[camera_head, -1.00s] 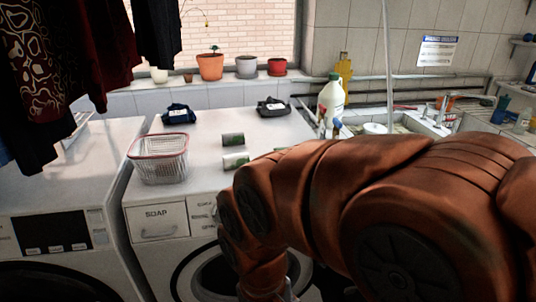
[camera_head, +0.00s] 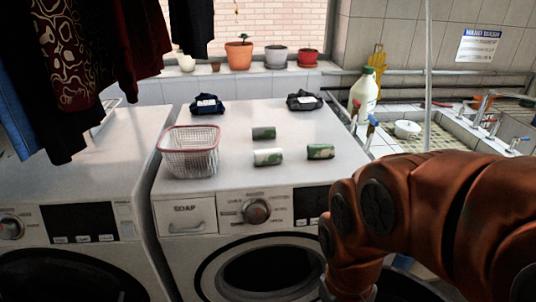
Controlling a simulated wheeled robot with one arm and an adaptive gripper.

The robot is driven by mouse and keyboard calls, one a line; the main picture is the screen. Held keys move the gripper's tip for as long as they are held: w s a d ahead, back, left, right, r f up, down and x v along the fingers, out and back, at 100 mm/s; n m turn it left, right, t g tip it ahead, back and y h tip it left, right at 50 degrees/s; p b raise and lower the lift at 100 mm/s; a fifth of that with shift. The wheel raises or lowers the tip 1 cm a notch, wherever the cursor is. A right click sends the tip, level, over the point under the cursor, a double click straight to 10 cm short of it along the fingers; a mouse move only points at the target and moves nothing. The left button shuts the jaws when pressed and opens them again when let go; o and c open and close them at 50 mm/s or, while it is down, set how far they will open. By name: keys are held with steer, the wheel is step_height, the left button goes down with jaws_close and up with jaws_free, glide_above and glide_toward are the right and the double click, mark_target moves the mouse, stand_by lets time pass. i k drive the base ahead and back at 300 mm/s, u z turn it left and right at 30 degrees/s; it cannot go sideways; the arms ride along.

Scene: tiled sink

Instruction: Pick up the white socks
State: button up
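A rolled bundle, mostly white with some dark green (camera_head: 268,157), lies on top of the right-hand washing machine (camera_head: 225,128); it looks like the white socks. A dark green roll (camera_head: 264,133) lies just behind it. My orange arm comes in from the right and bends down in front of the machine, right of the rolls. My gripper's fingers are below the picture edge, so their state does not show.
A wire basket with a pink rim (camera_head: 189,131) stands left of the rolls. A dark blue bundle (camera_head: 207,105) and a black bundle (camera_head: 304,101) lie behind. A white bottle (camera_head: 367,92) stands near the sink (camera_head: 478,132). Dark clothes (camera_head: 85,70) hang at upper left.

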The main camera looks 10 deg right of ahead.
mark_target(274, 156)
steer(key=u, duration=2.45)
steer(key=i, duration=1.95)
steer(key=z, duration=3.3)
steer(key=i, duration=0.5)
